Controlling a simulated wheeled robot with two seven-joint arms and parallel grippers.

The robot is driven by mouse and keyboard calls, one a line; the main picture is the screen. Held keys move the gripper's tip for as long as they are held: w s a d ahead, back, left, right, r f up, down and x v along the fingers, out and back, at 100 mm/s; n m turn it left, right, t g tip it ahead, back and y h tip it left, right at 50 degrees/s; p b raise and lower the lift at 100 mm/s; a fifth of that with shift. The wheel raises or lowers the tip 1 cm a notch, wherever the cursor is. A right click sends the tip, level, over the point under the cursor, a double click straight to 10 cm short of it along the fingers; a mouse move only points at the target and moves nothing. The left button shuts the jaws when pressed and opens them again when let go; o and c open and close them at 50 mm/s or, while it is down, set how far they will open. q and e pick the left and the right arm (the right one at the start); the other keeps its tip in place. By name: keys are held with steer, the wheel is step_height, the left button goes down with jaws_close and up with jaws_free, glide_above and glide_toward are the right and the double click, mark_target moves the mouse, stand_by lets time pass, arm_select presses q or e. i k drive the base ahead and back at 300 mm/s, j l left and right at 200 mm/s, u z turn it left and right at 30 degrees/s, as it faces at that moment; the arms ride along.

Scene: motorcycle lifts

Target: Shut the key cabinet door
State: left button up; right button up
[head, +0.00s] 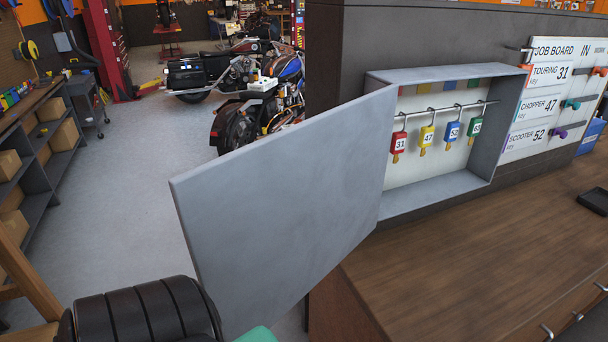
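The grey key cabinet (440,201) stands against the dark wall at the back of the wooden counter. Its door (285,195) is wide open, swung out to the left and toward me, with its free edge at the far left beyond the counter. Inside, a rail with hooks holds a red key tag 31 (397,142), a yellow tag 47 (427,136), a blue tag 52 (452,130) and a green tag (475,126) whose number is too small to read. Neither gripper shows in the head view.
A job board (545,85) hangs right of the cabinet. The counter top (480,260) is bare before the cabinet; a dark tray (594,200) lies at right. Black ribbed round shapes (140,315) sit low left, below the door. Grey floor (130,190) is clear behind it.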

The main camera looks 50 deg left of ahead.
mark_target(263, 222)
steer(key=k+j, duration=0.1)
steer(key=j, duration=0.35)
steer(key=k+j, duration=0.15)
steer(key=j, duration=0.35)
steer(key=k+j, duration=0.1)
steer(key=j, duration=0.35)
steer(key=k+j, duration=0.1)
steer(key=j, duration=0.35)
steer(key=k+j, duration=0.25)
steer(key=j, duration=0.2)
